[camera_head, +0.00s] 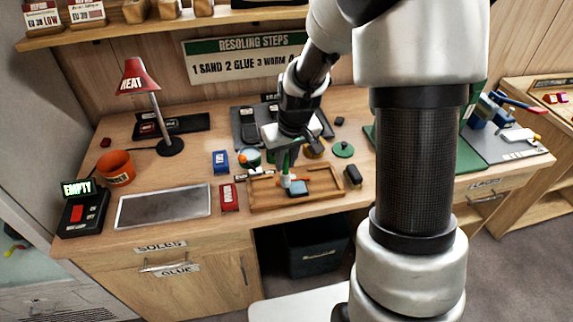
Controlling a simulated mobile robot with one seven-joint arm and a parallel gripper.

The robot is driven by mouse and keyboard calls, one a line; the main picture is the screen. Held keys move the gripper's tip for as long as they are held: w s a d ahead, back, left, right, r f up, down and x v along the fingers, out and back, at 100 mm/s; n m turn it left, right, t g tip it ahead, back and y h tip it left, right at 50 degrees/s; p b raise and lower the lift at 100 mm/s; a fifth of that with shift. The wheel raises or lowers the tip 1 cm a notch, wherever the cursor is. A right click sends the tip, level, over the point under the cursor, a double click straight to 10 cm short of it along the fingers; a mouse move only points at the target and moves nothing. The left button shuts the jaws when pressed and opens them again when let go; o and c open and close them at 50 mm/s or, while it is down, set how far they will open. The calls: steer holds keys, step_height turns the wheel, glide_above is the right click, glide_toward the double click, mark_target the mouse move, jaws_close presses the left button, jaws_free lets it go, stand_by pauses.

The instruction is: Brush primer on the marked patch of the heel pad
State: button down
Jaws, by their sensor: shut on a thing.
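My gripper (287,164) points down over the shallow wooden tray (335,201) in the middle of the bench. It is shut on a slim upright green thing (285,161), which looks like the primer brush's handle. Its lower end is small and partly lost among the things below it. A small blue-grey block (298,188), possibly the heel pad, sits in the tray just right of and below the brush. I cannot make out a marked patch on it, nor whether the brush touches it.
An open teal-rimmed pot (250,157) and a green round lid (343,149) stand behind the tray. A red box (229,197) and a grey metal plate (164,206) lie to the left. A red heat lamp (139,78) stands at the back left.

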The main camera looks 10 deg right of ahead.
steer(key=shift+d+r, duration=0.2)
steer(key=shift+r, duration=0.6)
steer(key=shift+r+p, duration=1.8)
steer(key=shift+r, duration=0.65)
